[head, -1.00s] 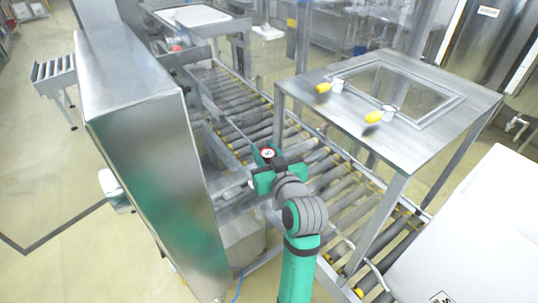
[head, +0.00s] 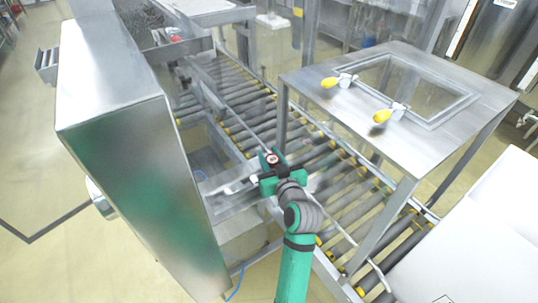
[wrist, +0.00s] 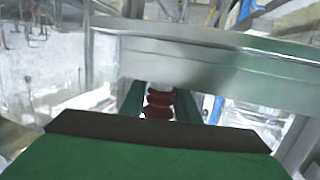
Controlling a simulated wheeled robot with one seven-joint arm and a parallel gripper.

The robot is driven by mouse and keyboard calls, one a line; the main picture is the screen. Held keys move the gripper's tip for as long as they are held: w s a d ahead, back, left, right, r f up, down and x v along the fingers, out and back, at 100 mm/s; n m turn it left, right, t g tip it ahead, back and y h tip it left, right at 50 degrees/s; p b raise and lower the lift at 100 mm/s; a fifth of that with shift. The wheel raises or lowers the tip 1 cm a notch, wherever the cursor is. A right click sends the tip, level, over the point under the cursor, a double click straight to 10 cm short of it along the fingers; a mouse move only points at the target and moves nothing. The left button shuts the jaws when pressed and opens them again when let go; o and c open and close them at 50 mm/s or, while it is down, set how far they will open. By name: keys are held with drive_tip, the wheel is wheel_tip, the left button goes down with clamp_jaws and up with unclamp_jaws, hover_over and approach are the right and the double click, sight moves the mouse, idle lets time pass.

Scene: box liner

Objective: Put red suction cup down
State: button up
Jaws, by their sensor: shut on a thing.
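The red suction cup (wrist: 158,103) shows in the wrist view between my gripper's green fingers, with its ribbed dark red body partly visible. My gripper (head: 270,160) is shut on it, held above the near side of the roller conveyor (head: 345,205). In the head view only a small red and white round top of the cup (head: 272,159) shows between the fingers. The rest of the cup is hidden by my gripper. I cannot tell from these frames whether the cup touches anything below.
A tall steel cabinet (head: 130,140) stands close on the left. A steel frame table with yellow-handled clamps (head: 382,116) stands over the conveyor on the right. A white box (head: 480,235) is at the lower right. A metal rail crosses ahead in the wrist view (wrist: 220,55).

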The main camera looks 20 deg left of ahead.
drive_tip(key=shift+d+f, duration=0.1)
drive_tip(key=shift+f, duration=0.05)
drive_tip(key=shift+f, duration=0.2)
drive_tip(key=o, duration=0.8)
drive_tip(key=shift+c, duration=0.2)
drive_tip(key=shift+r, duration=0.1)
